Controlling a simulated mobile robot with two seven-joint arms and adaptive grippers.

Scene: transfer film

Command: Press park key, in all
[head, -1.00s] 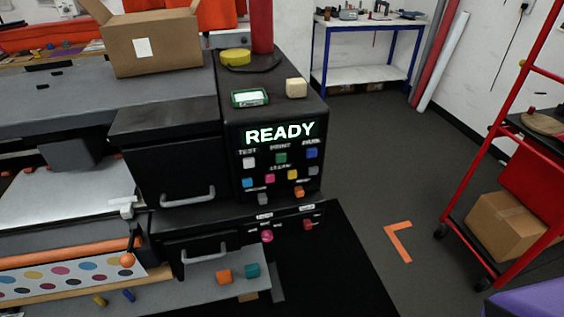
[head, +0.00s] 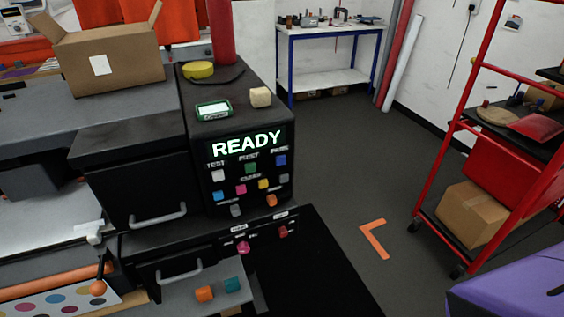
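A black machine with a control panel (head: 203,185) stands left of centre, its lit display (head: 246,143) reading READY. Below the display, a white key (head: 218,176), a green key (head: 250,168) and a blue key (head: 281,160) form the top row, with small labels above. The left label looks like TEST; the others are blurred, and I cannot tell which key is park. Lower rows hold several coloured keys, including an orange key (head: 272,200) and a grey key (head: 236,210). Neither of my grippers is in view.
A yellow disc (head: 199,69), a green-framed device (head: 213,109) and a beige block (head: 260,97) sit on top of the machine. A small shelf (head: 190,304) juts out at lower front. A red rack (head: 433,150) stands right.

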